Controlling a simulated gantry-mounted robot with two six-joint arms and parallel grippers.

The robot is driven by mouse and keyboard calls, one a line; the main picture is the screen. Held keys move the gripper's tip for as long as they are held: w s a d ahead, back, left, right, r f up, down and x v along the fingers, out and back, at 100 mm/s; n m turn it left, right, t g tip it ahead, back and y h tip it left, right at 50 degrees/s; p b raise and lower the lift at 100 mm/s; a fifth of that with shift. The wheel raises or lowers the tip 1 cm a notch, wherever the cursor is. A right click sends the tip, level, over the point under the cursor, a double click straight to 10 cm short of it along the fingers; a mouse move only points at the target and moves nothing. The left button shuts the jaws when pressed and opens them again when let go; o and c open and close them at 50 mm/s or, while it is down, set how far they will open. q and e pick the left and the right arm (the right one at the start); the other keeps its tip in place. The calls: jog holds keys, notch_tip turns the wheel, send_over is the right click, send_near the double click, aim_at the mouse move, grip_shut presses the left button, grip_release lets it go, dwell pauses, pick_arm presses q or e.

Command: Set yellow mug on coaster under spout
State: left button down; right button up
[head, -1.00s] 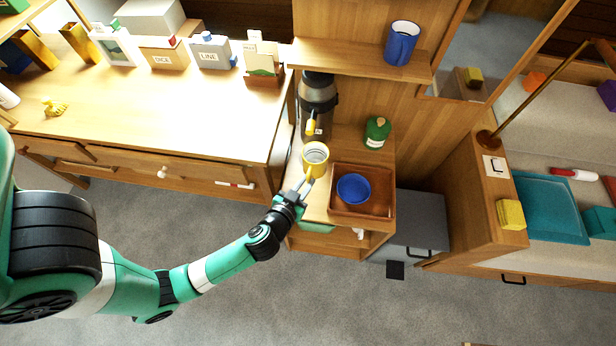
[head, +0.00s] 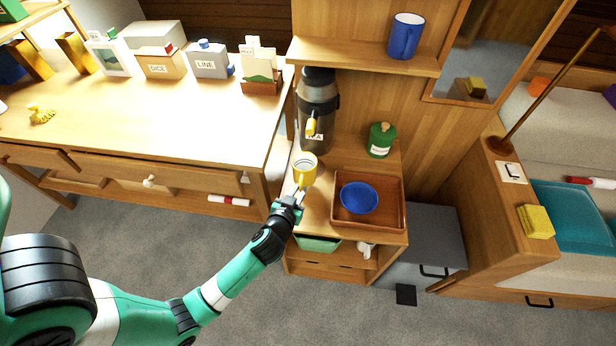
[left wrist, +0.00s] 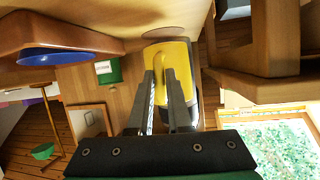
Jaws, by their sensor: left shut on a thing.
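The yellow mug (head: 305,164) is upright, a little in front of the dark urn (head: 317,100) with the yellow spout (head: 311,125) in the head view. My left gripper (head: 300,194) is shut on the mug from its near side. In the left wrist view both fingers (left wrist: 163,88) are at the yellow mug (left wrist: 180,62), by its handle. A flat round brown disc (left wrist: 163,32), which looks like the coaster, shows just beyond the mug in that view. The coaster is not visible in the head view. I cannot tell whether the mug touches the surface. My right gripper is not in view.
A wooden tray (head: 396,220) with a blue bowl (head: 359,198) stands right of the mug. A green canister (head: 381,140) is behind the tray. The desk (head: 190,120) is at the left.

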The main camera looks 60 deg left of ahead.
aim_at(311, 165)
pick_arm(q)
jog(key=w+a+b, duration=0.1)
jog(key=w+a, duration=0.4)
jog(key=a, duration=0.1)
jog(key=shift+w, duration=0.35)
notch_tip(311, 165, down, 4)
jog(key=b, duration=0.2)
jog(key=shift+r+b, duration=0.1)
jog(key=shift+b, duration=0.25)
jog(key=shift+s+r, duration=0.1)
jog(key=shift+r, duration=0.05)
jog(key=c, duration=1.3)
grip_release()
jog(key=shift+f, duration=0.2)
jog(key=o, duration=0.5)
jog(key=shift+c, duration=0.2)
